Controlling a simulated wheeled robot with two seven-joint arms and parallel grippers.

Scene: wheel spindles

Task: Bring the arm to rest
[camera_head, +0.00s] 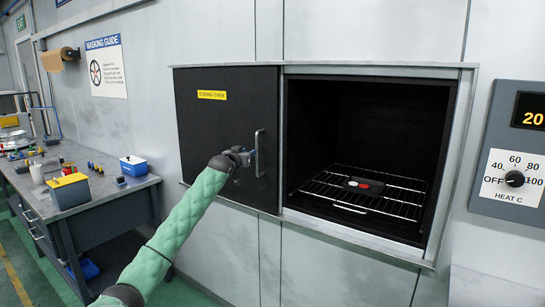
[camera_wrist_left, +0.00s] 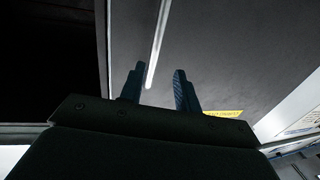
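My left arm, in a green padded sleeve, reaches up from the bottom of the head view to the oven door. My left gripper (camera_head: 250,157) is close beside the vertical metal door handle (camera_head: 260,153). In the left wrist view its two dark fingers (camera_wrist_left: 158,88) stand apart, and the handle (camera_wrist_left: 157,42) runs down to the gap between them. Nothing is clamped; whether a finger touches the handle I cannot tell. The dark door (camera_head: 215,135) with a yellow label covers the left half of the oven front. My right gripper is in neither view.
The oven's right half is open. Inside, a wire rack (camera_head: 385,203) bears a small dark item (camera_head: 362,185) with red and white spots. A heat dial (camera_head: 514,179) is on the right wall. A workbench (camera_head: 95,192) with several tools and boxes stands at the left.

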